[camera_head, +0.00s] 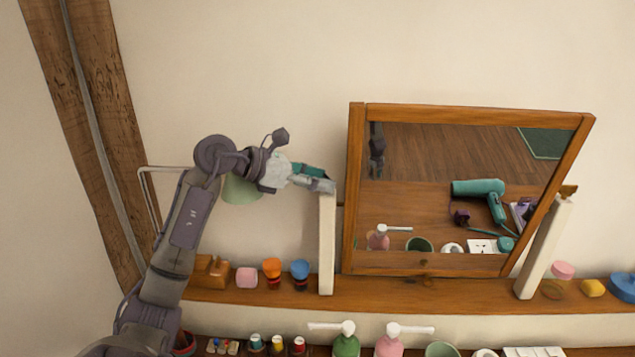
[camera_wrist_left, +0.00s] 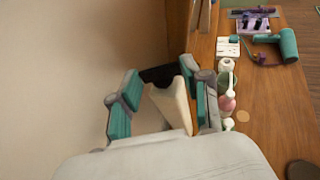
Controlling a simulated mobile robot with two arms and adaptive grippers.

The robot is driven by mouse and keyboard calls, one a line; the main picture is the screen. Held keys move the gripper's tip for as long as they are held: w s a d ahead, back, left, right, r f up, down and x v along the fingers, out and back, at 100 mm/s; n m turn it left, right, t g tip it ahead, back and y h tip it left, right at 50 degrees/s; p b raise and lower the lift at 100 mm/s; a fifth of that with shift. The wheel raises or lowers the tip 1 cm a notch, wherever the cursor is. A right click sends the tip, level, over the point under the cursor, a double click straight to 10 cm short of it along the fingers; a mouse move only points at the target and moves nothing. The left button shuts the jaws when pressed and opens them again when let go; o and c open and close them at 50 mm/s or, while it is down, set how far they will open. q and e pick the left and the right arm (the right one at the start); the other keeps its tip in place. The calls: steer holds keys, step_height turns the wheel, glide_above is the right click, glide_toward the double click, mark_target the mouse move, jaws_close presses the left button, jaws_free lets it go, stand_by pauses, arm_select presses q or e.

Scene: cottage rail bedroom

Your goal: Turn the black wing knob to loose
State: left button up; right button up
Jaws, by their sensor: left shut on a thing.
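A tilting mirror (camera_head: 360,190) in a wooden frame stands on a shelf between two white posts. My left gripper (camera_head: 322,183) is at the top of the left post (camera_head: 327,245). In the left wrist view, a black piece (camera_wrist_left: 158,73), which looks like the wing knob, shows between the teal-padded fingers of my left gripper (camera_wrist_left: 165,92), by the white post (camera_wrist_left: 170,103). The gripper is shut on it; the contact itself is partly hidden. In the head view the fingers hide the knob. My right gripper is not in view.
A brown knob (camera_head: 568,190) sits atop the right post (camera_head: 543,248). Several small items, including an orange-topped jar (camera_head: 272,267), stand on the shelf (camera_head: 390,290). Pump bottles (camera_head: 346,343) stand below. A pale green lamp shade (camera_head: 241,190) is behind my left arm. The wall above is clear.

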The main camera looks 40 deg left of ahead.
arm_select(q)
steer(key=n+y+b, duration=0.1)
steer(key=n+t+y+b, duration=0.1)
steer(key=y+b, duration=0.1)
steer(key=shift+s+d+f+n, duration=0.1)
steer(key=shift+d+f+n, duration=0.1)
steer(key=shift+d+n, duration=0.2)
steer(key=n+y, duration=0.1)
steer(key=n+y+b, duration=0.1)
steer(key=shift+d+r+t+y, duration=0.1)
steer(key=shift+d+t+y, duration=0.05)
steer(key=shift+t+y, duration=0.15)
steer(key=shift+d+n+y+b, duration=0.1)
steer(key=shift+n+y+b, duration=0.3)
steer(key=shift+n+y, duration=0.55)
steer(key=o, duration=1.2)
steer(key=shift+c, duration=0.2)
steer(key=shift+s+r+y, duration=0.1)
steer(key=shift+y, duration=0.15)
steer(key=v, duration=0.7)
steer(key=shift+s+r, duration=0.25)
steer(key=shift+s, duration=0.1)
